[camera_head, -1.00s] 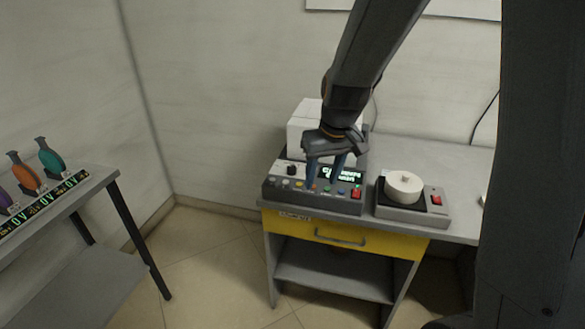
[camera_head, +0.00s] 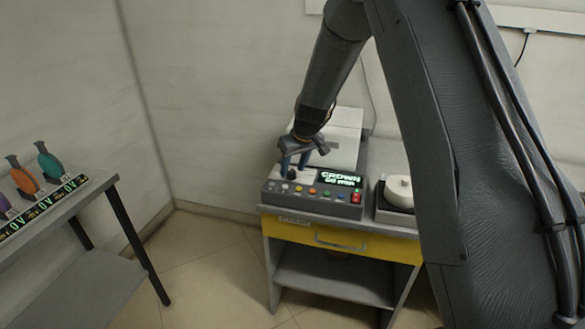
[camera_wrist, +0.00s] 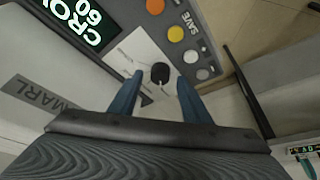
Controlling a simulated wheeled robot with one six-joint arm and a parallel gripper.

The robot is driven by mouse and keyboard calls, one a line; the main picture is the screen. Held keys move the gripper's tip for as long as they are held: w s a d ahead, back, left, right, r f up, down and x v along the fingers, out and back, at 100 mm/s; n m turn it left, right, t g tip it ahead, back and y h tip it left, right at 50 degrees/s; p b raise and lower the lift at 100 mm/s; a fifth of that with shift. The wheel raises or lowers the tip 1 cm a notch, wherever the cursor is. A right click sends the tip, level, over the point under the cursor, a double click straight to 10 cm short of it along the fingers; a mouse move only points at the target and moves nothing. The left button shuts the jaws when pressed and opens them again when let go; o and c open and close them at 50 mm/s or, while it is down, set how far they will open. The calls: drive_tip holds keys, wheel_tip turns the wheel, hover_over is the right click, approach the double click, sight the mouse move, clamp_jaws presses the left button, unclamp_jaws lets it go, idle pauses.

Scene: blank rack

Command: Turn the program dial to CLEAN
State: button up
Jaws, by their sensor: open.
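The program dial is a small black knob (camera_wrist: 160,73) on a white plate with a pale pointer mark; its lettering is too small to read. The unit's display (camera_head: 341,179) reads CROWN 60 MIN. My gripper (camera_head: 294,171) is open, its blue fingers over the dial's end of the panel. In the wrist view the fingertips (camera_wrist: 160,82) stand one on each side of the knob, with a gap on both sides. I cannot tell whether they reach down around it.
Orange, yellow and other coloured buttons (camera_wrist: 175,34) lie close to the dial, one by a SAVE label. A device with a white round top (camera_head: 398,188) stands to the right. A side table (camera_head: 100,200) is at the left.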

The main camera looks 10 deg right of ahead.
drive_tip(key=shift+w+a+f, duration=0.1)
drive_tip(key=shift+w+f, duration=0.15)
drive_tip(key=shift+f, duration=0.4)
drive_tip(key=c, duration=1)
drive_tip(key=shift+c, duration=0.2)
